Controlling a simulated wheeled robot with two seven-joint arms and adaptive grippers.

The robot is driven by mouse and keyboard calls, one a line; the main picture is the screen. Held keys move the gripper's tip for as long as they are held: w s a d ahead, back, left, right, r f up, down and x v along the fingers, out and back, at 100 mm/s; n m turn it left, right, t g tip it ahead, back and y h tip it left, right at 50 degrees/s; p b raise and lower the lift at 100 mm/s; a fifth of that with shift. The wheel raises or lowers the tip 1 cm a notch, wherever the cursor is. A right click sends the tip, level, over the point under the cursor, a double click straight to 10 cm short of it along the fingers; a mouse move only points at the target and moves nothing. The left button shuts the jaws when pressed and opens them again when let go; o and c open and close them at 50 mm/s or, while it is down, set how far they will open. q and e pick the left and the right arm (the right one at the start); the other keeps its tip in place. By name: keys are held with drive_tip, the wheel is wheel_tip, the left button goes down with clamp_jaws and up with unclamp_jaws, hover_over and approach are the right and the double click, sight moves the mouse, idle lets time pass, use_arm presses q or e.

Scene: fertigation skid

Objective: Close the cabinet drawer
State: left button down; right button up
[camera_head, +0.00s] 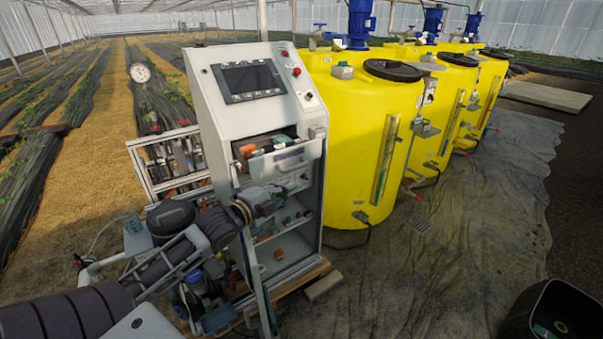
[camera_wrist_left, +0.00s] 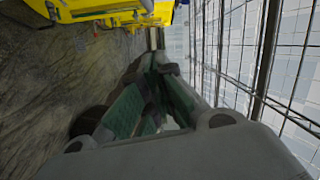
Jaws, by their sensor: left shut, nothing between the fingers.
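The grey control cabinet (camera_head: 213,85) stands in the middle of the head view, with a screen on its sloped top. Its drawer (camera_head: 300,161) is pulled out below the screen, and orange, green and dark items show inside. The open shelves below it hold small parts. In the left wrist view, the green-padded fingers (camera_wrist_left: 155,85) show, but the drawer cannot be made out.
Yellow tanks (camera_head: 350,130) with blue motors stand right of the cabinet. A white rack (camera_head: 165,160) and pipework are close on its left. A dark bin-like object (camera_head: 540,310) is at the lower right. The dark sheeted floor (camera_head: 450,260) between is mostly clear.

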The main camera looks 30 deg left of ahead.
use_arm(q)
drive_tip(key=shift+w, duration=0.15)
use_arm(e)
drive_tip(key=shift+s, duration=0.1)
use_arm(q)
drive_tip(key=shift+w, duration=0.1)
use_arm(e)
drive_tip(key=shift+d, duration=0.1)
use_arm(q)
drive_tip(key=w+a+f+p, duration=0.1)
drive_tip(key=w+a, duration=0.1)
drive_tip(key=w, duration=0.9)
drive_tip(key=shift+f+p, duration=0.15)
drive_tip(key=shift+p, duration=0.25)
use_arm(e)
drive_tip(key=shift+a+r, duration=0.25)
drive_tip(key=shift+r, duration=0.2)
drive_tip(key=shift+a+r, duration=0.2)
drive_tip(key=shift+r, duration=0.25)
use_arm(q)
drive_tip(key=shift+a, duration=0.1)
use_arm(e)
drive_tip(key=shift+a, duration=0.4)
drive_tip(key=shift+a, duration=0.15)
